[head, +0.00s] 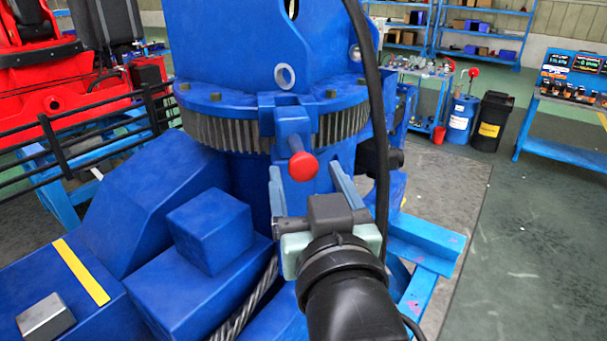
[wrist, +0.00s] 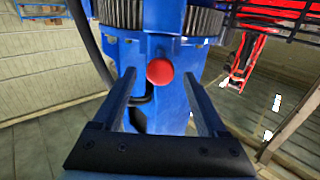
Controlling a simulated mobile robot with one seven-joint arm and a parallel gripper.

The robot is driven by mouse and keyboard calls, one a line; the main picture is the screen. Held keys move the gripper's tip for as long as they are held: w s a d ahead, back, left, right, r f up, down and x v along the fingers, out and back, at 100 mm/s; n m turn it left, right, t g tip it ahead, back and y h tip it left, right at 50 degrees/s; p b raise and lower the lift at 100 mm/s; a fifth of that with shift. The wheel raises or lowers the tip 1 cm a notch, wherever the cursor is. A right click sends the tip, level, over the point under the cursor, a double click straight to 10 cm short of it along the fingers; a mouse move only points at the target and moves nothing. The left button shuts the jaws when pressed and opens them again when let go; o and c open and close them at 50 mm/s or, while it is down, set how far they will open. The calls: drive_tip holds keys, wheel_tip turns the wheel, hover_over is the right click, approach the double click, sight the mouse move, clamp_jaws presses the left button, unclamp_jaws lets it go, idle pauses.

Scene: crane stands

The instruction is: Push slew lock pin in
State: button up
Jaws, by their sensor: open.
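The knob also shows in the wrist view (wrist: 160,71), just beyond my fingertips and near the middle of the gap. My gripper (head: 308,180) is open and empty, with its two fingers spread apart. It is in front of the knob and appears apart from it.
A black cable (head: 375,130) hangs close to the right of my gripper. A blue box-shaped block (head: 208,228) and a wire rope (head: 247,305) lie to the lower left. A light-blue frame (head: 425,242) stands at lower right. Open floor (head: 535,235) lies farther right.

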sight(304, 169)
drive_tip(key=shift+w+a+r+p, duration=0.1)
drive_tip(key=shift+w+a+p, duration=0.1)
drive_tip(key=shift+w, duration=0.6)
drive_tip(key=shift+w+a+p, duration=0.1)
drive_tip(key=shift+w+p, duration=0.1)
drive_tip(key=shift+w, duration=0.6)
clamp_jaws()
